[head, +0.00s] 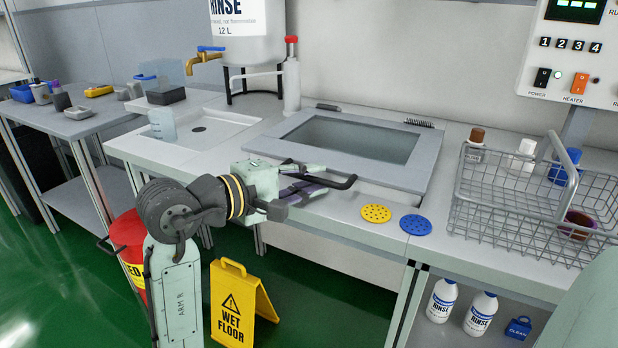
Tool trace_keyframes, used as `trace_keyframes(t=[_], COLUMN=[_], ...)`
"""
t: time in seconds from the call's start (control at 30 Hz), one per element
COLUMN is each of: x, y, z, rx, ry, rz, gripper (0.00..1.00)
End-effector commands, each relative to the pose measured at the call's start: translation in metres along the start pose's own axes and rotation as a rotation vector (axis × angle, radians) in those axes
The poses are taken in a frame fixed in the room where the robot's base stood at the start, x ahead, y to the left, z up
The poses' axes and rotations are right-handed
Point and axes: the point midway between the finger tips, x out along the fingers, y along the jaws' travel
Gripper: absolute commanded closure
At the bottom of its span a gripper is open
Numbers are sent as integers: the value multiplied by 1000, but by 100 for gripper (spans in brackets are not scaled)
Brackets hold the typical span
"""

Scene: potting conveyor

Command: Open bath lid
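The bath lid (408,165) is a grey frame with a glass window (345,138), set in the counter in the middle of the head view. It looks flat and closed, with dark hinges along its back edge. A black bar handle (338,184) runs along its front edge. My gripper (304,188) is at the left part of this handle, reaching in from the left. Its fingers overlap the handle in the picture and are partly hidden. I cannot tell whether they touch or grip it.
A yellow disc (376,213) and a blue disc (415,225) lie right of the handle. A sink (165,128) and a red-capped dispenser (291,85) are left of the lid. A wet floor sign (233,305) stands below.

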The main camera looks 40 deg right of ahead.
Motion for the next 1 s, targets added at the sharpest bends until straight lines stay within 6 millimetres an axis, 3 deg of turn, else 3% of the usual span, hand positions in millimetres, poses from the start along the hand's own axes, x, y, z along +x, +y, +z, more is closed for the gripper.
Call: trace_keyframes(t=[0.1, 0.4, 1.0], x=[0, -1, -1], y=[0, 0, 0], z=[0, 0, 0], rx=[0, 0, -1], ry=[0, 1, 1], rz=[0, 0, 0], gripper=[82, 100, 100])
